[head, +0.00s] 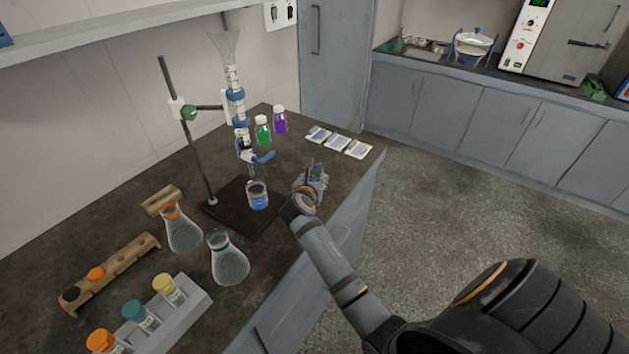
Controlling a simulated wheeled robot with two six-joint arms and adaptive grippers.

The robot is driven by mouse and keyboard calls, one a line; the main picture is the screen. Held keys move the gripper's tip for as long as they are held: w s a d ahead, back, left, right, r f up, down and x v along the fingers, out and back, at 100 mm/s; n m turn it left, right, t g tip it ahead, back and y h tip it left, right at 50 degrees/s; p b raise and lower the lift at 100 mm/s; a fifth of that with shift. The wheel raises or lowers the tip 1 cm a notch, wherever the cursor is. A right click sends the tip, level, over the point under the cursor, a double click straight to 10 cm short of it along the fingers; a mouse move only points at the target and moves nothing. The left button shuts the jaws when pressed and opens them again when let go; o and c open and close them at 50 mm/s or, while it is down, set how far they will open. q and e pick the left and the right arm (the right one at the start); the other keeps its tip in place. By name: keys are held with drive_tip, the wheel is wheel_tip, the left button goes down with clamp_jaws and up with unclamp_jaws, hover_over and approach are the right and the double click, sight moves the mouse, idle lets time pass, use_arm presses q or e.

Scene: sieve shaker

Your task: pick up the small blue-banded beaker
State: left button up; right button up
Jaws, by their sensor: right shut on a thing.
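My right gripper (313,176) is over the dark bench top, near its right edge, and is shut on a small glass piece that I take to be the small blue-banded beaker. The fingers hide most of it, so its band is not clear. Another glass beaker (258,196), with blue at its lower part, stands upright on the dark stand base under the burette, to the left of my right gripper and apart from it. My left gripper is not in view.
A burette (237,108) is clamped to a stand (184,130) close to the left of my right gripper. Green (262,131) and purple (280,120) bottles and white trays (338,143) stand behind. Flasks (229,262) and a vial rack (187,314) are in front left.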

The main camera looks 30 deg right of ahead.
wheel_tip(320, 180, up, 10)
drive_tip(key=shift+f+p, duration=0.15)
drive_tip(key=shift+p, duration=0.2)
idle(0.4)
idle(0.4)
